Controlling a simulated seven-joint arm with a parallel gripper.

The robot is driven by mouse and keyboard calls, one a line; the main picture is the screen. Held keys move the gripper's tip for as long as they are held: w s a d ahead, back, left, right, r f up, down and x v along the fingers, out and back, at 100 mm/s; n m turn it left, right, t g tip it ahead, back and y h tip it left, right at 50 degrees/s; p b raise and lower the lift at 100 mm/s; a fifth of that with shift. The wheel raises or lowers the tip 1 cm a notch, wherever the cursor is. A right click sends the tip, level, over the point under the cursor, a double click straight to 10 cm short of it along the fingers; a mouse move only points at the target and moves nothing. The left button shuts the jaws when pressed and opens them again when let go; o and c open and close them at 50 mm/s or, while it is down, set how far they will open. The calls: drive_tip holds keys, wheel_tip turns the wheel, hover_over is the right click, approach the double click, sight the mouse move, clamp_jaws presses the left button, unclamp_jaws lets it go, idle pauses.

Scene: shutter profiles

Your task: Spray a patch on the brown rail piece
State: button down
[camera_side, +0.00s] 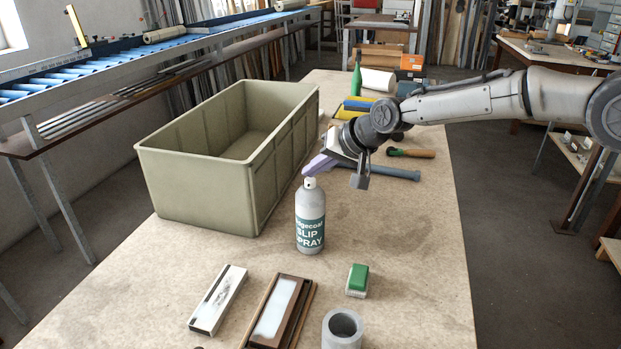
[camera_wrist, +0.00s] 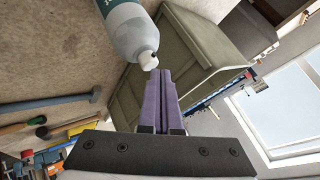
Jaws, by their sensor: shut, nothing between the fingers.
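The spray can (camera_side: 310,222), grey with a green and white "Edgecoat SLIP SPRAY" label, stands upright on the bench. Its white nozzle (camera_side: 310,183) is on top. A brown rail piece (camera_side: 262,338) with a pale inset strip (camera_side: 275,308) lies at the front of the bench. My gripper (camera_side: 308,169) has purple fingers, shut and empty, just above the can's nozzle. In the wrist view the fingertips (camera_wrist: 159,73) are beside the nozzle (camera_wrist: 149,60) of the can (camera_wrist: 130,28). I cannot tell whether they touch it.
A large olive crate (camera_side: 200,185) stands left of the can. A white and black profile (camera_side: 217,300), a green-topped block (camera_side: 357,280) and a grey cylinder (camera_side: 342,328) are at the front. A hammer (camera_side: 395,173) lies behind.

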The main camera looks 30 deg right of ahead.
drive_tip(key=shift+r, duration=0.25)
drive_tip(key=shift+r, duration=2.9)
drive_tip(key=shift+d, duration=0.1)
drive_tip(key=s+d+r+t, duration=0.2)
drive_tip(key=s+d+r, duration=0.4)
drive_tip(key=r, duration=0.4)
drive_tip(key=s+d+h, duration=0.1)
drive_tip(key=s+d, duration=0.2)
drive_tip(key=s, duration=0.3)
drive_tip(key=s+d+h, duration=0.1)
drive_tip(key=s+d, duration=0.2)
drive_tip(key=s, duration=0.4)
drive_tip(key=s+d+f+n+g, duration=0.2)
drive_tip(key=s+f, duration=0.6)
drive_tip(key=s, duration=0.3)
drive_tip(key=s+d+f+n+g+h, duration=0.1)
drive_tip(key=s+d+f+n+g, duration=0.1)
drive_tip(key=s+f, duration=0.6)
drive_tip(key=s+g, duration=0.1)
drive_tip(key=s, duration=0.2)
drive_tip(key=shift+s+d+f+n, duration=0.2)
drive_tip(key=shift+s+d+n, duration=0.1)
drive_tip(key=shift+s+n, duration=0.1)
